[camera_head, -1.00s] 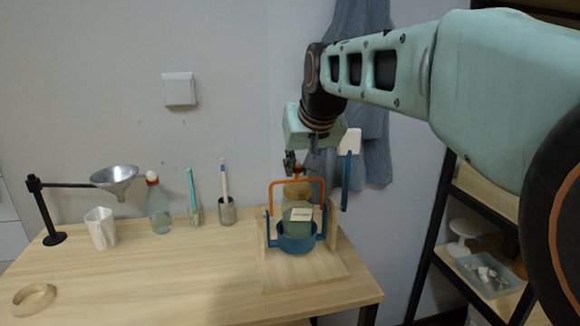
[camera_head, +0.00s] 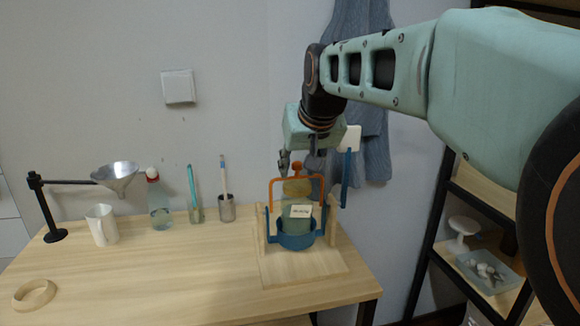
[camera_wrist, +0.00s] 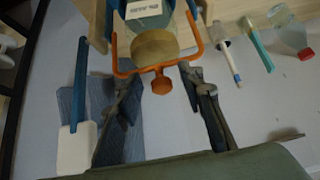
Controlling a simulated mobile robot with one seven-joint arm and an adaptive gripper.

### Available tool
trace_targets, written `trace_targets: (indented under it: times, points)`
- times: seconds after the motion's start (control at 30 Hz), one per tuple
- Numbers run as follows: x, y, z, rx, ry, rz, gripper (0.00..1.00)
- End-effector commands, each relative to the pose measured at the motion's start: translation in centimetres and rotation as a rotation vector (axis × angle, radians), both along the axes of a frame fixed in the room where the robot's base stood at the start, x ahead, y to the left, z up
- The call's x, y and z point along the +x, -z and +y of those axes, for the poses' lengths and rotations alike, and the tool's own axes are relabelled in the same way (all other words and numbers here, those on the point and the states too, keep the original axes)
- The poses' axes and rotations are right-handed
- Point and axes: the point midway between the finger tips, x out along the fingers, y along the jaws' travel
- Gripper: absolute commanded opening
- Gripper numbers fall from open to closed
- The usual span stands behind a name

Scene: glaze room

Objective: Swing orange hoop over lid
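The orange hoop (camera_head: 272,190) stands roughly upright on blue side arms around a glass jar (camera_head: 300,222) with a white label. The jar sits in a blue ring holder (camera_head: 297,241). Its tan lid (camera_head: 298,188) shows inside the hoop; in the wrist view the lid (camera_wrist: 154,48) is beside the crossbar of the hoop (camera_wrist: 124,73). An orange knob (camera_wrist: 161,84) sticks out from the crossbar. My gripper (camera_wrist: 163,100) is open, with one finger on each side of the knob and gaps visible. In the head view my gripper (camera_head: 297,160) is at the hoop's top.
A blue lever with a white paddle (camera_head: 350,138) stands close right of the hoop. A funnel on a stand (camera_head: 115,176), white cup (camera_head: 101,225), bottle (camera_head: 159,207), pen holder (camera_head: 227,208) and wooden ring (camera_head: 34,294) are left. The table's middle is clear.

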Motion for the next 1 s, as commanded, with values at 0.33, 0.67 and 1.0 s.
trace_targets:
  times: [0.33, 0.67, 1.0]
  points:
    - [0.1, -3.7, 0.0, 0.001, 0.000, -0.006, 0.35]
    - [0.1, -8.7, 0.0, 0.000, -0.001, -0.002, 0.35]
    - [0.0, -10.0, 0.0, 0.000, 0.000, 0.001, 0.35]
